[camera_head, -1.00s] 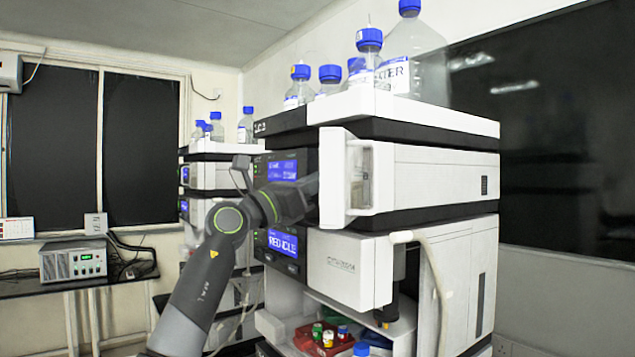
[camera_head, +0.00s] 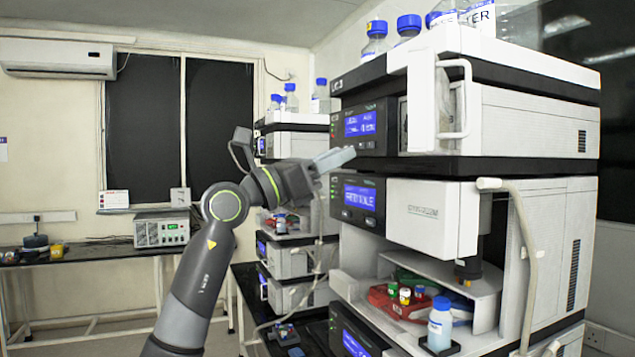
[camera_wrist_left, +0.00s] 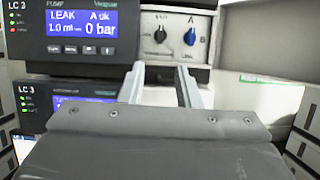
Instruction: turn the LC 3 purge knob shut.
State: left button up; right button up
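In the left wrist view the LC 3 pump front has a lit blue screen (camera_wrist_left: 82,22) reading LEAK, A ok and 0 bar. Right of it, a pale panel carries a small black knob (camera_wrist_left: 160,35) and a blue knob (camera_wrist_left: 190,37) with letters A and B near it. I cannot read which one is the purge knob. My left gripper (camera_wrist_left: 160,70) is open and empty, its fingertips below the knobs, apart from them. In the head view this gripper (camera_head: 336,158) is just left of the stack front, and the knobs are hidden. My right gripper is not in view.
An open white door (camera_head: 422,98) with a handle juts from the pump module. Below it are another module's screen (camera_head: 360,197), an open bay with a red tray (camera_head: 398,305) and a hose (camera_head: 528,235). Bottles (camera_head: 408,26) stand on top. A second stack (camera_head: 296,135) stands behind.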

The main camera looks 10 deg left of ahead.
pick_arm(q)
jog(key=shift+b+v, duration=0.35)
jog(key=shift+v, duration=1.25)
